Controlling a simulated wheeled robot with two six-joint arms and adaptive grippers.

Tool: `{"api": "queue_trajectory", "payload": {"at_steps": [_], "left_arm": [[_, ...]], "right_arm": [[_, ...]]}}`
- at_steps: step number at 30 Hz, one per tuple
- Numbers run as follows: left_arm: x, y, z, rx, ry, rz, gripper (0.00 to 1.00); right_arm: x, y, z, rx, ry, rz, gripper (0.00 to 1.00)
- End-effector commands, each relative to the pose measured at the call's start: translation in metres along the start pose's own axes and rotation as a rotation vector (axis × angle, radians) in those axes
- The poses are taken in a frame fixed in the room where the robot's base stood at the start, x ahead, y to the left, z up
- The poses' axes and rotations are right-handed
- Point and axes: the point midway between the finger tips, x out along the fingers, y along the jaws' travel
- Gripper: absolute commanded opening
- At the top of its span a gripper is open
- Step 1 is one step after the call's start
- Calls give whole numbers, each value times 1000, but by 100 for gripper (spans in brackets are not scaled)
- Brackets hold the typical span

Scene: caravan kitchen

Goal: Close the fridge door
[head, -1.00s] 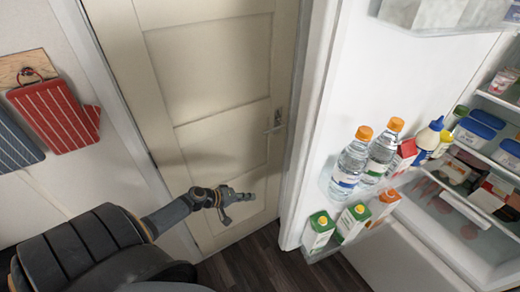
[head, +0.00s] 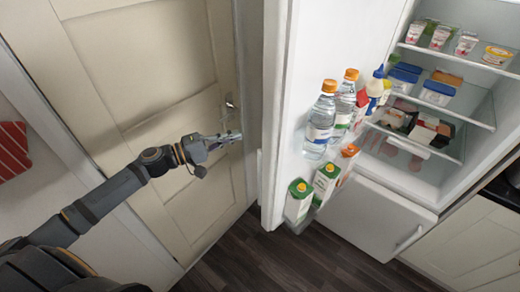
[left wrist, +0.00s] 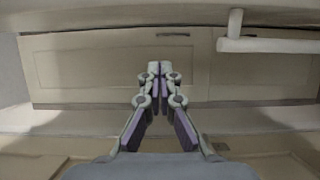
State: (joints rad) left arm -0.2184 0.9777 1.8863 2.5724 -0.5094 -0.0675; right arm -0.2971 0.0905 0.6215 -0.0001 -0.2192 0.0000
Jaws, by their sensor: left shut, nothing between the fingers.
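The fridge door (head: 330,45) stands wide open in the head view, its shelved inner side facing right. Its racks hold water bottles (head: 320,120) and cartons (head: 299,200). The fridge (head: 425,180) is open at the right, its shelves showing. My left gripper (head: 236,136) is shut and empty. In the picture it lies left of the door's edge, in front of the cream room door; I see no contact with the fridge door. It also shows shut in the left wrist view (left wrist: 160,68). My right gripper is not in view.
A cream panelled room door (head: 140,80) with a metal handle (head: 230,101) is behind my left arm. A red striped cloth item (head: 12,150) hangs at the far left. Dark wood floor (head: 290,265) is clear below the fridge door. A counter edge is at the far right.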

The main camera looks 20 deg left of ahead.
Motion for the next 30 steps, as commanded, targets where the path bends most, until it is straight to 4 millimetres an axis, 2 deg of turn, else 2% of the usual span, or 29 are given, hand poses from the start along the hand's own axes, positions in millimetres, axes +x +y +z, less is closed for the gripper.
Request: {"api": "queue_trajectory", "payload": {"at_steps": [1, 3, 7, 14, 15, 16, 21, 24, 30], "left_arm": [[4, -11, 0, 6, -3, 2, 0], [9, -11, 1, 6, -2, 2, 0], [20, -6, 2, 5, -4, 11, 0], [40, -5, 1, 7, 2, 10, 0], [43, 6, 0, 1, 3, 15, 0], [46, 9, 0, -1, 3, 17, 0], [66, 8, 1, -5, 2, 12, 0], [69, 8, 19, -5, 0, 6, 0], [73, 4, 37, -2, 1, 4, 0]], "right_arm": [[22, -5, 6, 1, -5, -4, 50], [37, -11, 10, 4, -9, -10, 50], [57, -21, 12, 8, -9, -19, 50], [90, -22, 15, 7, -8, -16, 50], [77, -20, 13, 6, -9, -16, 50], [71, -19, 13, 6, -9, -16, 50], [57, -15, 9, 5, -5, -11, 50], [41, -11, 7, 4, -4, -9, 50], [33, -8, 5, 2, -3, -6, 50]]}}
